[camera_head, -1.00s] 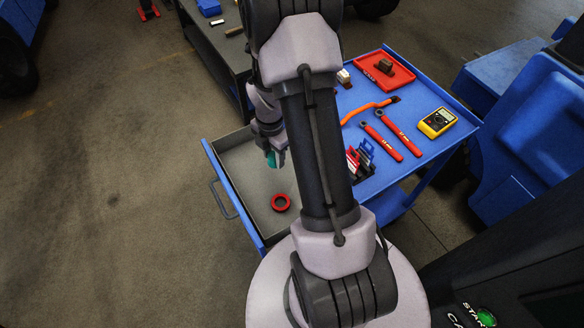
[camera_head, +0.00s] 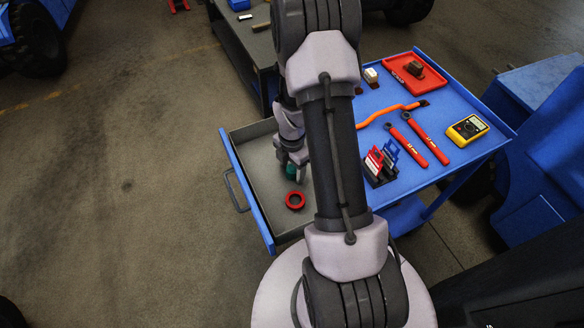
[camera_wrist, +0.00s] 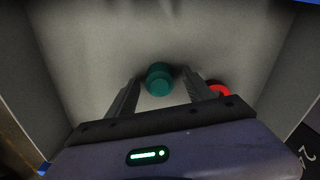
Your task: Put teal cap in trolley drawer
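The teal cap (camera_wrist: 160,80) is between the fingertips of my gripper (camera_wrist: 160,84) in the wrist view. A narrow gap shows on each side of it, so the fingers look open around it. In the head view the cap (camera_head: 291,171) is a small teal patch beneath my gripper, inside the open trolley drawer (camera_head: 262,194). The cap looks at or near the drawer floor; exact contact is hard to tell. The drawer is blue outside with a grey interior, and part of it is hidden by my arm.
A red ring (camera_head: 295,200) lies on the drawer floor near the cap. The drawer's left part is clear.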

